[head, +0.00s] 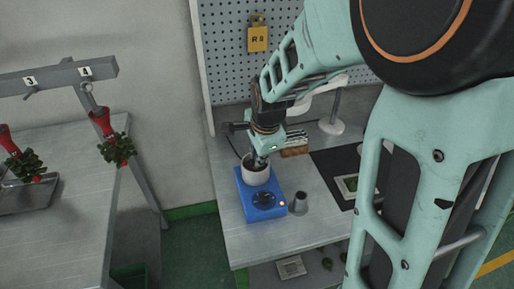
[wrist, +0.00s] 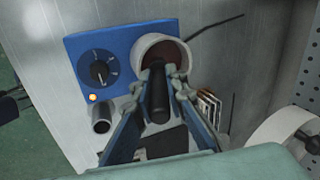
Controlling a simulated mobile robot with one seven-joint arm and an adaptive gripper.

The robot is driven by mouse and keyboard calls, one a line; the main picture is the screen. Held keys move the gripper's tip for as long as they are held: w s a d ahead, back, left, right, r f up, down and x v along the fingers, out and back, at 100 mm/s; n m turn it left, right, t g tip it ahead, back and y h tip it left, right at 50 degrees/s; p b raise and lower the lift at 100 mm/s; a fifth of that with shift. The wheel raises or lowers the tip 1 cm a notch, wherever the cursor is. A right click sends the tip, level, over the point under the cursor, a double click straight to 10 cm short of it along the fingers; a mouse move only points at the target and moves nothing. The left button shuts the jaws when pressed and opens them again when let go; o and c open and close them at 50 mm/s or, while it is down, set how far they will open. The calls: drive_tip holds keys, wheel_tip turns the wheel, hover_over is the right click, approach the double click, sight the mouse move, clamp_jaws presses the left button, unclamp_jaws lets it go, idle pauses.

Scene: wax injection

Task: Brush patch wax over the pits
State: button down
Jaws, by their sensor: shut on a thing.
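My gripper (head: 262,158) is shut on a dark, round handle (wrist: 159,98), probably the brush. The handle points down into a white pot (head: 256,176) with a reddish-brown inside. The handle's lower end is hidden in the pot; I cannot tell whether it touches wax. The pot sits on a blue heater (head: 264,212) with a black dial and a lit orange lamp; the heater also shows in the wrist view (wrist: 85,45). A green piece in a pale frame (head: 347,186) lies on a black mat (head: 335,160), partly behind my arm. Pits are too small to see.
A grey metal cup (head: 299,203) stands right of the heater. A brown block with upright pieces (head: 296,150) and a white round stand (head: 331,126) are behind. A pegboard (head: 230,70) backs the bench.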

drive_tip(key=shift+s+f+b, duration=0.1)
drive_tip(key=shift+f+b, duration=0.25)
drive_tip(key=shift+f, duration=0.05)
idle(1.3)
drive_tip(key=shift+r+p, duration=2.55)
drive_tip(key=shift+r, duration=1.05)
drive_tip(key=shift+f, duration=0.1)
